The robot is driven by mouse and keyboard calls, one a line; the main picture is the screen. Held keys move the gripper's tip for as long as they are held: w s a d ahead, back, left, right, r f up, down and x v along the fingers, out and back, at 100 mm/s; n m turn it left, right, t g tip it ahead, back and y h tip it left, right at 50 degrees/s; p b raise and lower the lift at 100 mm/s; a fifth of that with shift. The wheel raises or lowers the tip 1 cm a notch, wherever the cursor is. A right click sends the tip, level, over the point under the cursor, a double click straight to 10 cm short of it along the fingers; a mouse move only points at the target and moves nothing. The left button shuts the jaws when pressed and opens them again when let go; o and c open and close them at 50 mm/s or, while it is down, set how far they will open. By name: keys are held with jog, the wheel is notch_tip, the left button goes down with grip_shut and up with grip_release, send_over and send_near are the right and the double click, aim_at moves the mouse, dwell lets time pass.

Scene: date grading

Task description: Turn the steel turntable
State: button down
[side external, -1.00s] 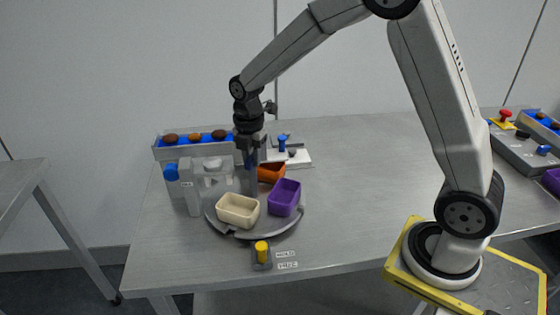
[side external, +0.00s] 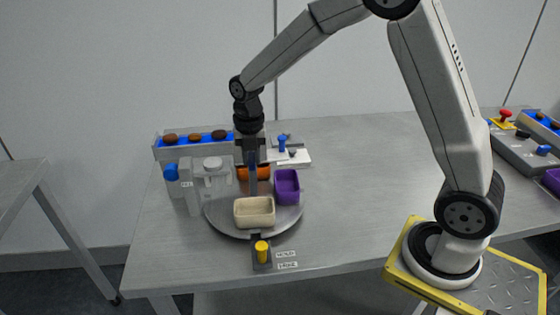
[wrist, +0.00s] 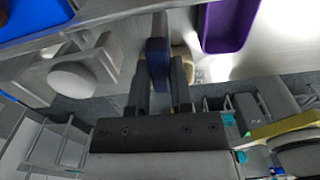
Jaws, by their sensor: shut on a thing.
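The steel turntable (side external: 222,224) is a round grey disc near the table's front left. It carries a cream bin (side external: 254,214) at its front, a purple bin (side external: 287,187) at its right and an orange bin (side external: 262,173) at its back. My gripper (side external: 252,172) points down over the turntable's middle, among the bins. It is shut on a dark blue upright grip (wrist: 158,60), seen between the fingers in the wrist view. The grip's lower end is hidden behind the cream bin in the side view. The purple bin also shows in the wrist view (wrist: 228,25).
A yellow-topped block (side external: 262,250) stands at the turntable's front edge, beside small labels. A clear-and-grey fixture with a blue knob (side external: 171,172) stands close at the left. A blue belt with several dates (side external: 205,140) runs behind. The table's right-hand middle (side external: 370,170) is clear.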

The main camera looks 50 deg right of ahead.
jog(key=shift+n, duration=0.4)
jog(key=c, duration=0.5)
grip_release()
jog(key=shift+r, duration=0.1)
jog(key=shift+r, duration=3.85)
jog(key=s+f+m+t, duration=0.1)
jog(key=s+f+m, duration=0.2)
jog(key=m, duration=0.6)
jog(key=s+f+m, duration=0.3)
jog(key=s+m, duration=0.5)
jog(key=m, duration=0.1)
jog(key=s+a+f+m+t, duration=0.1)
jog(key=s+f+m, duration=0.2)
jog(key=m, duration=0.6)
jog(key=shift+s+t, duration=0.3)
jog(key=shift+s, duration=0.9)
